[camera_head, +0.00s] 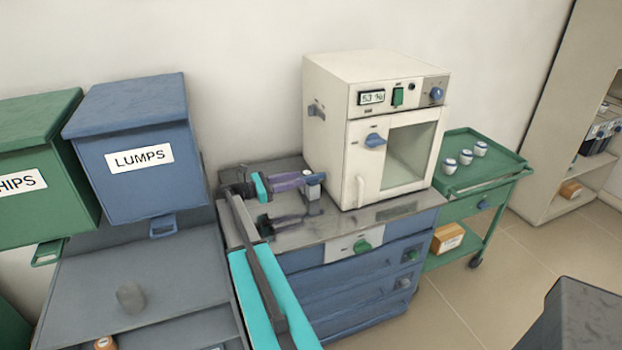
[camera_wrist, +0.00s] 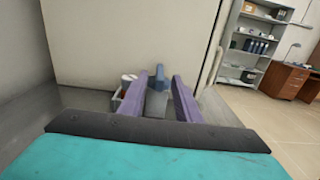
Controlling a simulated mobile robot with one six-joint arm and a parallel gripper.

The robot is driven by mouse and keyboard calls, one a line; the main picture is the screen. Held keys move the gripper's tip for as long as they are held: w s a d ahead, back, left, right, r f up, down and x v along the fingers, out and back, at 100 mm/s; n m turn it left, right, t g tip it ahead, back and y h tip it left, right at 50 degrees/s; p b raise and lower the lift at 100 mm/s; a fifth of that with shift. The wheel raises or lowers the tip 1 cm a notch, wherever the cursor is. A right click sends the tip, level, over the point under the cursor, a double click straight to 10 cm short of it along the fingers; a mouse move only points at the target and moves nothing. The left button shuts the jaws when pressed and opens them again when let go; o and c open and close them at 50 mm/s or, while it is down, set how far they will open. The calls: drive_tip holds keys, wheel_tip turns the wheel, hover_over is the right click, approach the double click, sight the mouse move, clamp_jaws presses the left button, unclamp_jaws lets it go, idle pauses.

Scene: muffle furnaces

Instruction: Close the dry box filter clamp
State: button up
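The dry box (camera_head: 335,130) is a cream cabinet with a glazed door, a "53 %" display and a blue door latch, standing on a grey bench top. A small blue lever-like part (camera_head: 314,178), probably the filter clamp, is low beside the box's left side. It also shows in the wrist view (camera_wrist: 159,77), in front of the cream wall, with a small white-topped round part (camera_wrist: 128,78) to its left. My gripper (camera_head: 308,181) points at it with purple fingers, apart on either side of the blue part in the wrist view (camera_wrist: 160,88). Contact cannot be told.
A grey fitting (camera_head: 316,109) sits higher on the box's left side. Blue LUMPS (camera_head: 140,185) and green bins stand left. A green cart (camera_head: 465,185) with several small white jars stands right. A dark block (camera_head: 570,315) is at lower right; open floor lies between.

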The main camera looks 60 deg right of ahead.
sight(314, 175)
drive_tip(key=shift+s+d+f, duration=0.1)
drive_tip(key=shift+s+d, duration=0.05)
drive_tip(key=shift+d, duration=0.1)
drive_tip(key=shift+p+x, duration=1.15)
drive_tip(key=shift+x, duration=2.45)
drive_tip(key=shift+s, duration=0.1)
clamp_jaws()
